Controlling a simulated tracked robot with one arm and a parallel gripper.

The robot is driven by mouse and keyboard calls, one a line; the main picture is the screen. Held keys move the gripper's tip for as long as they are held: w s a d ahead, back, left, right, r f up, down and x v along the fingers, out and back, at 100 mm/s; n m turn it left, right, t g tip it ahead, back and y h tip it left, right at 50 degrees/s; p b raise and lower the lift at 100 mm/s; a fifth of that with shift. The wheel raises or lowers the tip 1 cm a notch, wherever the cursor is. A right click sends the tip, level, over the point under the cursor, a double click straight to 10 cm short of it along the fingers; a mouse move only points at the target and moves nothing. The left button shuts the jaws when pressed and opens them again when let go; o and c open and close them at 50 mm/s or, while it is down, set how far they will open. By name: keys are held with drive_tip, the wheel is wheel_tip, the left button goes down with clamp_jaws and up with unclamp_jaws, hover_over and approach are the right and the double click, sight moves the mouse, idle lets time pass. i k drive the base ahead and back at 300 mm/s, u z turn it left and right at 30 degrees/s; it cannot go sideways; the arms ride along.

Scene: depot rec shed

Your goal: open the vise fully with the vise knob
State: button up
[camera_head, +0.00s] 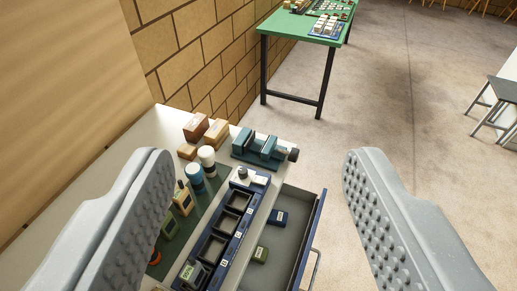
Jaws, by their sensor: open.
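The teal vise (258,149) sits at the far end of the white bench top, beyond the open drawer. Its dark vise knob (293,155) is at its right end, over the bench's right edge. The vise is small here, and I cannot tell exactly how wide its jaws stand. My gripper (258,205) is open and empty, with its two grey studded fingers wide apart on either side of the view. It is apart from the vise, which lies farther off between the fingertips.
An open drawer (318,212) juts out right, holding a blue and a green item. A dark organizer (229,227), bottles (205,158) and wooden blocks (214,131) crowd the bench beside a brick wall.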

sight(292, 155)
drive_tip(key=u, duration=1.85)
drive_tip(key=k, duration=0.75)
drive_tip(key=z, duration=1)
drive_tip(key=i, duration=1.05)
drive_tip(key=u, duration=0.05)
